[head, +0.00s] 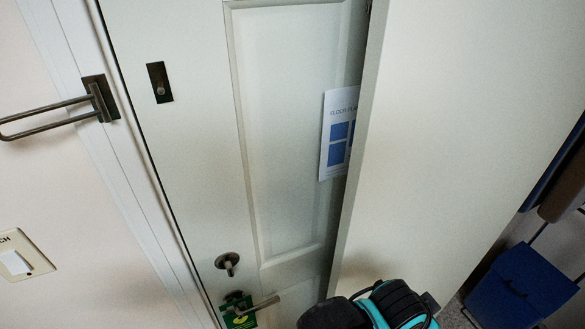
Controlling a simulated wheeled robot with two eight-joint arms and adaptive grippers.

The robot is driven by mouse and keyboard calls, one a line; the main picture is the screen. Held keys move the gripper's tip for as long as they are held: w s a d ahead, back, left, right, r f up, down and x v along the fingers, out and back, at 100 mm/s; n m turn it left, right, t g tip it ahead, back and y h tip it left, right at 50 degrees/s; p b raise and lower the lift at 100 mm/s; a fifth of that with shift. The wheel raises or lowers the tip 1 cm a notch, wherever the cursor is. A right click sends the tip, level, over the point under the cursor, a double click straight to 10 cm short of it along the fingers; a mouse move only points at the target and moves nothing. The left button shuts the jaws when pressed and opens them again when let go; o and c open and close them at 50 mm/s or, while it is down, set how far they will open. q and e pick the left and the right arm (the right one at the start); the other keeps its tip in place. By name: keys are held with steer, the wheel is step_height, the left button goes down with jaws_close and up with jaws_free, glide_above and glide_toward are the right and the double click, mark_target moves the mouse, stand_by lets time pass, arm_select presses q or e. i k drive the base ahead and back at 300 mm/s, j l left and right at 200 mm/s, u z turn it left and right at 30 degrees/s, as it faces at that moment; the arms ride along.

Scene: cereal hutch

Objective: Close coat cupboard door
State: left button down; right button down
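A plain off-white door panel (450,120), which looks like the coat cupboard door, stands open in the head view. Its left edge slants down the middle of the picture, and a dark space with stored things shows past its right side. A teal and black part of one of my arms, probably the right, comes in at the bottom edge in front of the panel's lower end. Its fingertips cannot be made out, and I cannot tell whether it touches the panel. My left gripper is not in view.
A white panelled door (190,130) with a lever handle (262,305) and a green tag (238,318) is behind the panel. It bears a floor plan sheet (338,135). A metal pull bar (50,115) and switch (22,258) are left. A blue bin (520,288) stands lower right.

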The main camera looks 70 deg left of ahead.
mark_target(464, 106)
steer(key=k+u, duration=0.1)
steer(key=u, duration=0.35)
steer(key=k+u, duration=0.1)
steer(key=u, duration=0.85)
steer(key=k+j, duration=0.05)
